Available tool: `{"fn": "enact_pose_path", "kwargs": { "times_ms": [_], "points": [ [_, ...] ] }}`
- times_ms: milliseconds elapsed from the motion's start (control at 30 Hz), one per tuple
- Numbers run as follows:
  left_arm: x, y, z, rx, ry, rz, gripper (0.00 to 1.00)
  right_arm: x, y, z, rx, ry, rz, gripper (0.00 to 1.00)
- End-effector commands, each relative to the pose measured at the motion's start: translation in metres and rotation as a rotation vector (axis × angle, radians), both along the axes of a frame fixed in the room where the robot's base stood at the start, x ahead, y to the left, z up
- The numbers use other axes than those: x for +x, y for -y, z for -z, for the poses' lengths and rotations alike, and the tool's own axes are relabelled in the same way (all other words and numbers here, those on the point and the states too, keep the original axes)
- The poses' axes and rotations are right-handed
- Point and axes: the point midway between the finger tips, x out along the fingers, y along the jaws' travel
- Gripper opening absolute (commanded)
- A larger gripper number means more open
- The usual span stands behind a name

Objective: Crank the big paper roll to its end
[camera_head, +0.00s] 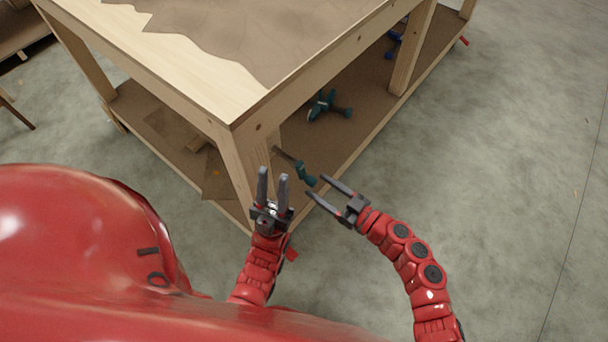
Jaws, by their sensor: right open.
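No paper roll or crank that I can clearly identify shows in the head view. My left gripper (273,178) is upright in front of the workbench's near corner leg, its two dark fingers apart with nothing seen between them. My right gripper (315,185) is open, just right of it, fingers pointing left toward the bench. A teal handle on a dark bar (305,174) lies close to the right gripper's fingertips; I cannot tell whether they touch. What it belongs to is partly hidden behind the leg.
The wooden workbench (188,90) has a brown irregular sheet (255,35) on top. Its lower shelf (345,140) holds a teal tool (326,106) and blue items (394,43). My red body fills the lower left. The concrete floor (520,150) at right is clear.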

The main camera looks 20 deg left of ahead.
Motion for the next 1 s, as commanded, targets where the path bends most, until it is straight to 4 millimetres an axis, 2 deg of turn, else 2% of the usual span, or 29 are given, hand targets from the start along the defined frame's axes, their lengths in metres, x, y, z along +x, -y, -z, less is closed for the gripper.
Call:
{"fn": "enact_pose_path", "kwargs": {
  "times_ms": [33, 100, 300, 700, 767, 1000],
  "points": [
    [0.0, 0.0, 0.003, 0.0, 0.0, 0.0, 0.33, 0.004, -0.013, -0.001, 0.003, 0.003, -0.003, 0.63],
    [0.0, 0.0, 0.004, 0.0, 0.0, 0.0, 0.33, 0.009, -0.025, 0.0, 0.002, 0.003, 0.0, 0.63],
    [0.0, 0.0, 0.008, 0.0, 0.0, 0.0, 0.33, 0.019, -0.051, 0.0, 0.002, 0.002, 0.0, 0.63],
    [0.0, 0.0, 0.008, 0.0, 0.0, 0.0, 0.33, 0.022, -0.059, 0.0, -0.001, 0.0, 0.001, 0.63],
    [0.0, 0.0, 0.008, 0.0, 0.0, 0.0, 0.33, 0.022, -0.059, 0.0, -0.001, 0.0, 0.001, 0.54],
    [0.0, 0.0, 0.008, 0.0, 0.0, 0.0, 0.33, 0.022, -0.059, 0.0, -0.001, 0.0, 0.001, 0.11]
  ]
}}
